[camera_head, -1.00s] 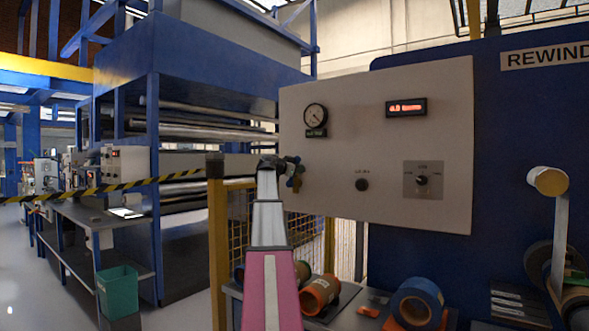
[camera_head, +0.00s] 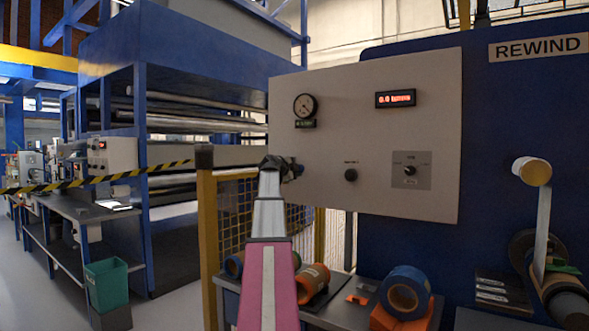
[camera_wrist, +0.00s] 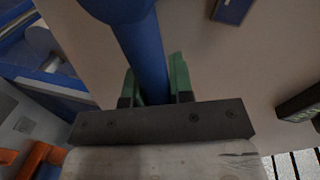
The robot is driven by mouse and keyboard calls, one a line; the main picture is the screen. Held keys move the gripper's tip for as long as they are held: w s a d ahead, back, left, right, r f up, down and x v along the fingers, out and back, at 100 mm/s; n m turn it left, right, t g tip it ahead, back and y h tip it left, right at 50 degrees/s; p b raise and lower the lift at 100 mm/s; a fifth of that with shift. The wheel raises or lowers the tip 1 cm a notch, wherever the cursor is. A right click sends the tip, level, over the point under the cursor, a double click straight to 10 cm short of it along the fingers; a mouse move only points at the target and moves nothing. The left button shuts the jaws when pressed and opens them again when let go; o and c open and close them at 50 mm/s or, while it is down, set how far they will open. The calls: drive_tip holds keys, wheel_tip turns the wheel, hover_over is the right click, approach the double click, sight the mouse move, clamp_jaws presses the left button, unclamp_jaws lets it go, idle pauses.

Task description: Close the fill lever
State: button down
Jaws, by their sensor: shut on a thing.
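The fill lever is a blue bar (camera_wrist: 149,50) that runs up the wrist view to a dark blue rounded part at the top edge. My gripper (camera_wrist: 155,85) has its green fingers on both sides of the bar and is shut on it. In the head view my gripper (camera_head: 284,165) is at the lower left edge of the pale control panel (camera_head: 365,125). Only a small bluish bit of the lever shows there, and my arm hides the rest.
The panel carries a round gauge (camera_head: 304,106), a red-lit display (camera_head: 396,98), a black knob (camera_head: 351,175) and a selector switch (camera_head: 410,170). A yellow post (camera_head: 207,240) stands left of my arm. Rolls, including a blue one (camera_head: 405,292), lie on the bench below.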

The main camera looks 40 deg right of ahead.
drive_tip(key=shift+s+f+m+t, duration=0.15)
drive_tip(key=shift+f+m+t, duration=0.25)
drive_tip(key=shift+f+m, duration=0.85)
drive_tip(key=c, duration=1)
unclamp_jaws()
drive_tip(key=v, duration=1)
drive_tip(key=shift+a+r, duration=0.25)
drive_tip(key=shift+a, duration=0.05)
drive_tip(key=shift+s, duration=0.15)
